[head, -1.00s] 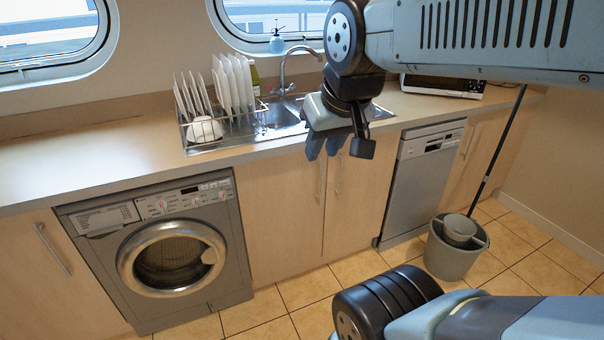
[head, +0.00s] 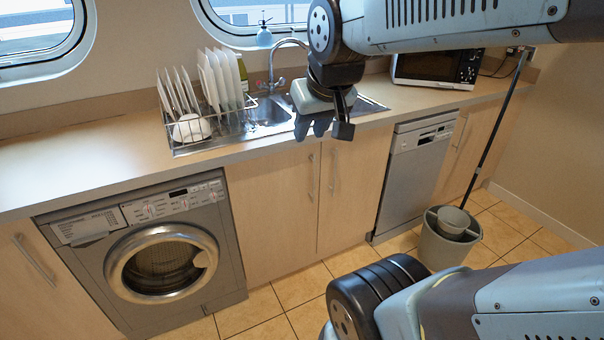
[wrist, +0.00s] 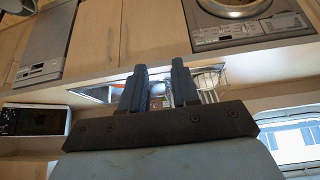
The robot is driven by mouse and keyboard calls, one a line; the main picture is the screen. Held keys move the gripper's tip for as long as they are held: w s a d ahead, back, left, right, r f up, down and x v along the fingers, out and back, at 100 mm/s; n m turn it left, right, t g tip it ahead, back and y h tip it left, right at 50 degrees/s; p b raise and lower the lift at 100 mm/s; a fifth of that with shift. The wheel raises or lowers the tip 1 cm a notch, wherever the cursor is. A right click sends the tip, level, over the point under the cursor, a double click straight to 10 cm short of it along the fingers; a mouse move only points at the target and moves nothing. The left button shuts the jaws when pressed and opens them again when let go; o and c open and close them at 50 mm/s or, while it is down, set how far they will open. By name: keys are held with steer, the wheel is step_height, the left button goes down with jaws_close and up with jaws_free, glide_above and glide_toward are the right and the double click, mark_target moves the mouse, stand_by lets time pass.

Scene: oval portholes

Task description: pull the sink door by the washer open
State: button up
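The sink door by the washer (head: 268,215) is a pale wood panel right of the grey washer (head: 162,260). It looks closed, with an upright bar handle (head: 311,178) near its right edge. The other sink door (head: 355,190) adjoins it, with its own handle (head: 332,172) close by. My gripper (head: 313,126) is above these handles, in front of the sink and near counter height, touching neither. In the wrist view, which is upside down, the two fingers of my gripper (wrist: 160,88) are apart and empty.
The counter edge (head: 250,150) runs above the doors. A dish rack (head: 215,130) with plates stands left of the sink (head: 265,112). A dishwasher (head: 415,180), a bucket (head: 445,245) and a leaning pole (head: 490,145) are to the right. Tiled floor (head: 285,305) before the doors is clear.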

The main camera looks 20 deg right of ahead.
steer(key=w+d+f+t+h, duration=0.15)
steer(key=w+d+f, duration=0.4)
steer(key=w, duration=0.75)
steer(key=w+d+f+t, duration=0.35)
steer(key=w+f, duration=0.25)
steer(key=w, duration=0.8)
steer(key=w+d+f+t, duration=0.1)
steer(key=w+d+f, duration=0.25)
steer(key=f, duration=0.35)
steer(key=w+d+f+t, duration=0.1)
steer(key=w+d+f, duration=0.25)
steer(key=f, duration=0.25)
steer(key=t, duration=0.3)
glide_toward(314, 178)
step_height(314, 178, up, 5)
steer(key=w+a, duration=0.1)
steer(key=a, duration=0.1)
steer(key=s+d+f+m+t+h, duration=0.1)
steer(key=s+f+m+t, duration=0.1)
steer(key=s+f, duration=0.35)
steer(key=w, duration=0.5)
steer(key=w+d, duration=0.1)
steer(key=w, duration=0.4)
steer(key=w+d+f, duration=0.1)
steer(key=w, duration=0.4)
steer(key=shift+d+f, duration=0.1)
steer(key=shift+d, duration=0.05)
steer(key=shift+s, duration=0.1)
steer(key=shift+c, duration=0.3)
jaws_close()
